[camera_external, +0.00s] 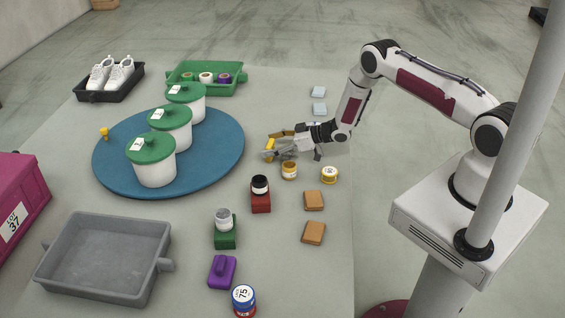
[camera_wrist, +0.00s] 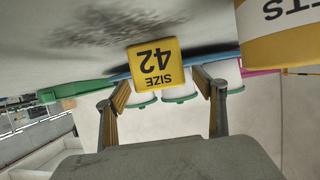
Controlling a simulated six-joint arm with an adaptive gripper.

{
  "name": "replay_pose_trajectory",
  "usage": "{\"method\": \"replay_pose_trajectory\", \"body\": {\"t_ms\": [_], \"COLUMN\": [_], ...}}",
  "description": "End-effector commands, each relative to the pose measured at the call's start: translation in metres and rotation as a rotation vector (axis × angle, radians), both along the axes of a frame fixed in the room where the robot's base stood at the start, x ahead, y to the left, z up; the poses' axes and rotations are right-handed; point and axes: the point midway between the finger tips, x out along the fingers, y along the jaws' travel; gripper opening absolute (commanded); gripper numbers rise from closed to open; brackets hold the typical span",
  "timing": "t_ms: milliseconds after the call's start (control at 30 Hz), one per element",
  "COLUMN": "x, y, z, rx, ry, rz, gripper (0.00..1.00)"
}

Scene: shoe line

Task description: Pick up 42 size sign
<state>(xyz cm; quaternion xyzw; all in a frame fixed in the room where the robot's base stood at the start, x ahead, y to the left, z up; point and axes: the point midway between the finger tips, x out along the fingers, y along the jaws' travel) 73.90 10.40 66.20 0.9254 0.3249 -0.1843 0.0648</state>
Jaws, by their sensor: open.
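The yellow 42 size sign (camera_wrist: 154,62) shows upside down in the wrist view, with "SIZE 42" in black. It sits at or just past the fingertips, in line with the gap between them. In the external view the sign (camera_external: 270,144) is a small yellow shape at the end of my gripper (camera_external: 275,146), partly hidden by the fingers. My gripper (camera_wrist: 162,90) is open, low over the table, with one finger on each side of the sign's line. I cannot tell whether either finger touches it.
A black-lidded jar on a red block (camera_external: 261,196) is nearer the camera. The blue round mat (camera_external: 225,165) with white, green-lidded pots lies left.

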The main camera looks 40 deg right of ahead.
Motion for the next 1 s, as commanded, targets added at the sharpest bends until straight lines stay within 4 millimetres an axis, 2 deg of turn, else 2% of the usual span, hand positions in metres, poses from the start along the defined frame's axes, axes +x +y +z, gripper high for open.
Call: {"method": "replay_pose_trajectory", "body": {"t_ms": [100, 267, 300, 767, 1000], "x": [0.000, 0.000, 0.000, 0.000, 0.001], "y": [0.000, 0.000, 0.000, 0.000, 0.000], "z": [0.000, 0.000, 0.000, 0.004, 0.020], "rx": [0.000, 0.000, 0.000, 0.001, 0.000], "ry": [0.000, 0.000, 0.000, -0.001, -0.001], "rz": [0.000, 0.000, 0.000, 0.000, 0.000], "gripper": [0.69, 0.28, 0.26, 0.26, 0.26]}}
